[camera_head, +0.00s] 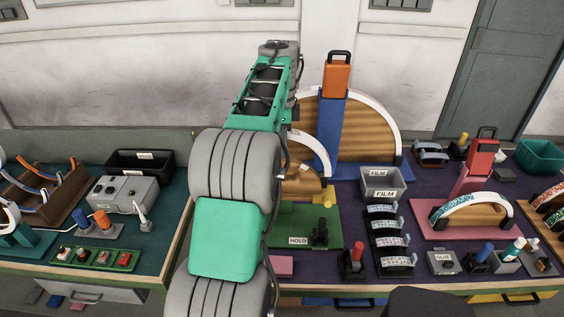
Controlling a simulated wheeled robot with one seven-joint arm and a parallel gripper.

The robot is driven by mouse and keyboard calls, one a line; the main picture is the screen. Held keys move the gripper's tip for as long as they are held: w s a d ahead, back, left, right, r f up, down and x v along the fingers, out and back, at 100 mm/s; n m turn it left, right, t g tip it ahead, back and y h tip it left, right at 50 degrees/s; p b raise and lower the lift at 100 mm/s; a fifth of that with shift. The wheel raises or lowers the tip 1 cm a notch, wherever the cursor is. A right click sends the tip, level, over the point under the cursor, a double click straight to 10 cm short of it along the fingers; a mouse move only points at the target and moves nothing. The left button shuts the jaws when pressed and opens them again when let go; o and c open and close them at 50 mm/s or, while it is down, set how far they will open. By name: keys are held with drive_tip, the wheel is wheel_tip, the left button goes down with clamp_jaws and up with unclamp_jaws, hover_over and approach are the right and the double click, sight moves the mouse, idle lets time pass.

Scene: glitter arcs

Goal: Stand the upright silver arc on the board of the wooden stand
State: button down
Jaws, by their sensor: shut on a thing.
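My arm rises through the middle of the view, and my gripper is hidden behind it. I cannot see what is between the jaws. Several pale silver glittery arcs stand in a dark rack (392,239) right of centre; I cannot tell which is the task's upright one. On the pink base at right, a wooden stand (480,214) carries a white arc with teal glitter (465,202). At far left, another wooden stand (62,186) holds arcs. A large wooden half-disc (367,130) with a white rim stands at the back, and a smaller one (300,183) is partly covered by my arm.
A blue upright with an orange block (337,80) rises before the large half-disc. A grey FILM bin (383,181) stands behind the rack. A green HOLD plate (294,222), a red-handled tool (355,260) and a red clamp (482,158) are nearby. The left bench holds a grey box (122,193).

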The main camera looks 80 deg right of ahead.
wheel_tip(320, 180, up, 4)
drive_tip(key=shift+r+p, duration=0.2)
drive_tip(key=shift+p, duration=0.85)
wheel_tip(320, 180, up, 6)
drive_tip(key=p, duration=0.6)
drive_tip(key=shift+p, duration=0.35)
drive_tip(key=shift+r+b, duration=0.3)
drive_tip(key=shift+r, duration=0.7)
